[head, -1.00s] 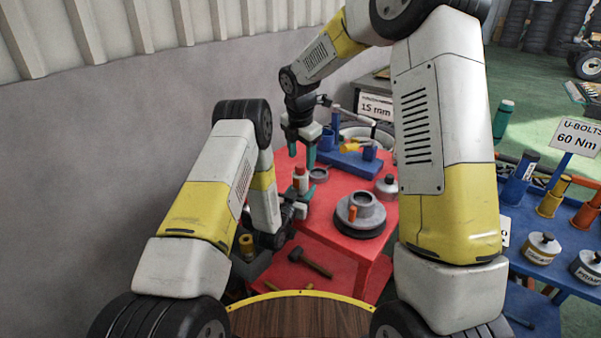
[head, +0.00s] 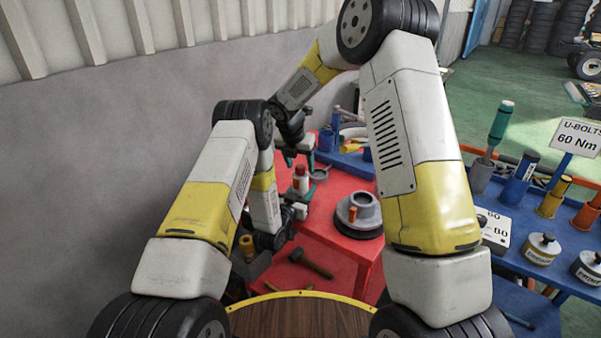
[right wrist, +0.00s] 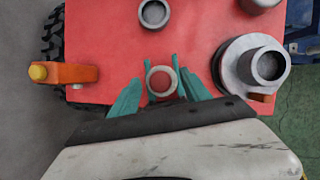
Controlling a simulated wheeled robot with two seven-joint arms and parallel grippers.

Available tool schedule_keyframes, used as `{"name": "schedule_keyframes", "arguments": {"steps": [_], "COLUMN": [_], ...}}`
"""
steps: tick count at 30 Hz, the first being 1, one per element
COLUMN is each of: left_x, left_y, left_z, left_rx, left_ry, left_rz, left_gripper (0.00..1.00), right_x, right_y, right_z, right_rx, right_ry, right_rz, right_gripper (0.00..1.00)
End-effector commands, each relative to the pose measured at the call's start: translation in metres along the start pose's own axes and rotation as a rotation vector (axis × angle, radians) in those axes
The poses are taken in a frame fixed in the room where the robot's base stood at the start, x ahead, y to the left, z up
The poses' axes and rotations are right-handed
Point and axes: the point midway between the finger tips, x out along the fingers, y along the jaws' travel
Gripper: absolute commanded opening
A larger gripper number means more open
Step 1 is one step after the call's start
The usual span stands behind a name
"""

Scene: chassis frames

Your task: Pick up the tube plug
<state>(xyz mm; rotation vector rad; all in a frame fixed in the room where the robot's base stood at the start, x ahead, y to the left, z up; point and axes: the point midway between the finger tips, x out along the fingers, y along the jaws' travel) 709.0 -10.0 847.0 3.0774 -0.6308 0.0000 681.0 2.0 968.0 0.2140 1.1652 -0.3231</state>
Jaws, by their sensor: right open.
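A small red-and-white tube with a red top (head: 300,179) stands upright on the red cart; I take its top as the tube plug, though it is too small to be sure. It also shows from above in the right wrist view (right wrist: 162,82). My right gripper (head: 299,158) is open just above it, with teal fingers to either side in the right wrist view (right wrist: 160,92); whether they touch it I cannot tell. My left gripper (head: 302,201) is low beside the tube, partly hidden by its own arm, and its jaw opening is unclear.
A grey hub (head: 361,208) with a small orange piece (head: 352,214) stands right of the tube. A grey ring (head: 318,174) lies behind it. A hammer (head: 312,262) lies on the lower shelf. A blue table (head: 515,208) with holders is at right; a wall closes the left.

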Motion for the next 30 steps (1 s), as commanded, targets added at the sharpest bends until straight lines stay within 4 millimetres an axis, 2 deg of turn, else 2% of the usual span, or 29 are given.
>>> {"name": "schedule_keyframes", "arguments": {"steps": [5,12,14,23,26,30], "left_x": [0.0,0.0,0.0,0.0,0.0,0.0], "left_y": [0.0,0.0,0.0,0.0,0.0,0.0], "left_z": [0.0,0.0,0.0,0.0,0.0,0.0], "left_rx": [0.0,0.0,0.0,0.0,0.0,0.0], "left_ry": [-0.001,-0.001,-0.001,-0.001,-0.001,-0.001], "left_rz": [0.0,0.0,0.0,0.0,0.0,0.0], "left_gripper": [0.0,0.0,0.0,0.0,0.0,0.0], "right_x": [0.0,0.0,0.0,-0.004,-0.015,-0.041], "right_y": [0.0,0.0,0.0,0.0,0.0,0.001], "right_z": [0.0,0.0,0.0,0.002,0.008,0.018], "right_rx": [0.001,0.001,0.001,0.002,0.004,0.005], "right_ry": [-0.001,0.0,0.0,-0.002,-0.004,-0.004], "right_rz": [0.001,0.001,0.001,0.002,0.003,0.004], "right_gripper": [0.55,0.08,0.0,0.0,0.0,0.0]}}
